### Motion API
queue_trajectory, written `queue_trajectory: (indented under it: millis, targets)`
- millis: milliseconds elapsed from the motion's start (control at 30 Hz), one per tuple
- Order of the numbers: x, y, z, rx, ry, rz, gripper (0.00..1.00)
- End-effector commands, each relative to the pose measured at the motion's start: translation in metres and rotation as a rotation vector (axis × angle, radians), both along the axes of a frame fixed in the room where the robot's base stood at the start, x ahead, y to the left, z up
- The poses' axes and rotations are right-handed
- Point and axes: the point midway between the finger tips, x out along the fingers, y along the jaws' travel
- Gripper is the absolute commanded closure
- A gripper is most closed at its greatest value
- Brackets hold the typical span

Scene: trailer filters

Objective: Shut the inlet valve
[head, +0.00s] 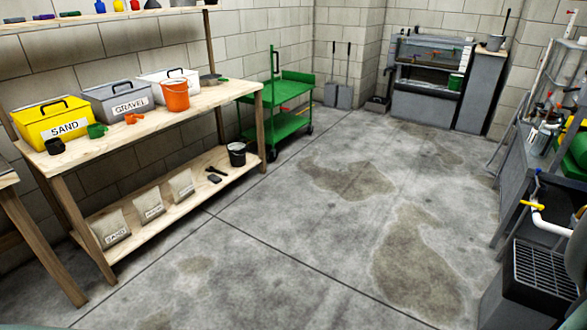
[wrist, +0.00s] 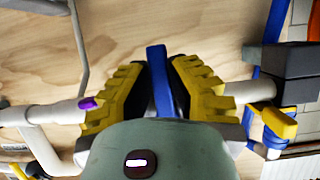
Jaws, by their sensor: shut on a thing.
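In the wrist view, my gripper (wrist: 160,68) has two yellow ridged fingers with dark inner pads. They are closed on a narrow blue handle (wrist: 156,60), which stands up between them. A white pipe (wrist: 45,115) comes in from the left behind the fingers, with a small purple piece (wrist: 88,103) on it. I take the blue handle to be a valve lever, but no label shows, and the valve body is hidden behind my gripper. My gripper is not in the head view.
A yellow handle (wrist: 278,122) and a dark grey block (wrist: 282,75) are close on the right in the wrist view, before a plywood panel (wrist: 215,25). In the head view, a white pipe (head: 552,222) stands above a grated basin (head: 545,268). The middle floor is clear.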

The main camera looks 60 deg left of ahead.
Motion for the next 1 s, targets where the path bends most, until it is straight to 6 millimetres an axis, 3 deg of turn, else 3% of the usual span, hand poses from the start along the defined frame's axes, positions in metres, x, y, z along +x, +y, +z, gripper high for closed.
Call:
queue_trajectory:
  millis: [433, 467, 733, 1000]
  targets:
    - [0.0016, 0.0015, -0.0034, 0.012, -0.005, 0.004, 1.00]
    - [0.0017, 0.0015, -0.0035, 0.013, -0.005, 0.004, 0.79]
    - [0.0014, 0.0013, -0.0019, 0.008, -0.007, 0.004, 0.52]
    - [0.0012, 0.0017, -0.0009, 0.006, -0.007, 0.003, 0.51]
